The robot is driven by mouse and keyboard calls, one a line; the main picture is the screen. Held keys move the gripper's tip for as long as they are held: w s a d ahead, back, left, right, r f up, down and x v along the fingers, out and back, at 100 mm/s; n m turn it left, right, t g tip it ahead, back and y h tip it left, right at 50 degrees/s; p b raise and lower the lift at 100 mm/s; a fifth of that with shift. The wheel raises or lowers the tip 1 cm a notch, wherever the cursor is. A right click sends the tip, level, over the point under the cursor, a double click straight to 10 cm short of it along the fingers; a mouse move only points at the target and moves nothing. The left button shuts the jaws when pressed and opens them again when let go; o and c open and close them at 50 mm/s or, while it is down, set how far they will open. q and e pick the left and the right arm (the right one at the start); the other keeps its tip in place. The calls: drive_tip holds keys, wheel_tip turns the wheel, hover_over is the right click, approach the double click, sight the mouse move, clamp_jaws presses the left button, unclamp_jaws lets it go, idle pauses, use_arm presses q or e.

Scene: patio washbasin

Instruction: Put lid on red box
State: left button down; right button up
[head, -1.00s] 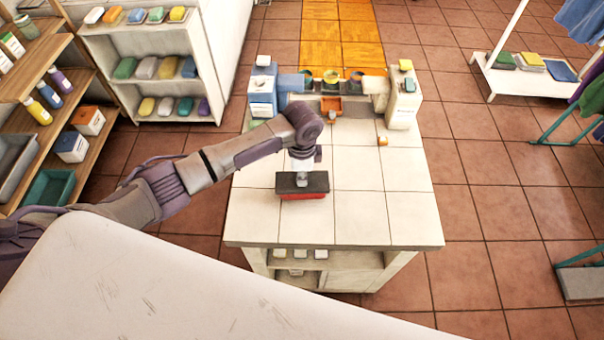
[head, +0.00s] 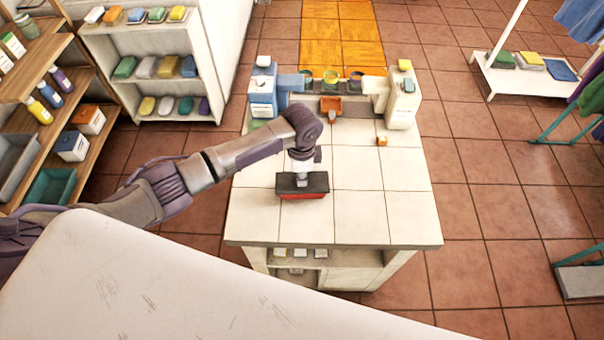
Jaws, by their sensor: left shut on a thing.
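The red box (head: 303,196) sits on the white tiled counter (head: 359,215), toward its front left. The dark grey lid (head: 316,182) lies over the top of the box, and only a red strip of the box shows below its front edge. My left gripper (head: 302,181) points down at the middle of the lid and is shut on it, at its light grey raised part. I cannot tell whether the lid is fully seated or just above the rim. My right gripper is not in view.
A small orange block (head: 382,141) lies at the right. The counter's front and right are clear.

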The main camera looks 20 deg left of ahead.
use_arm(q)
drive_tip(key=shift+p, duration=0.3)
idle(0.6)
drive_tip(key=c, duration=0.6)
unclamp_jaws()
drive_tip(key=shift+r+p, duration=3.5)
drive_tip(key=shift+p, duration=0.2)
clamp_jaws()
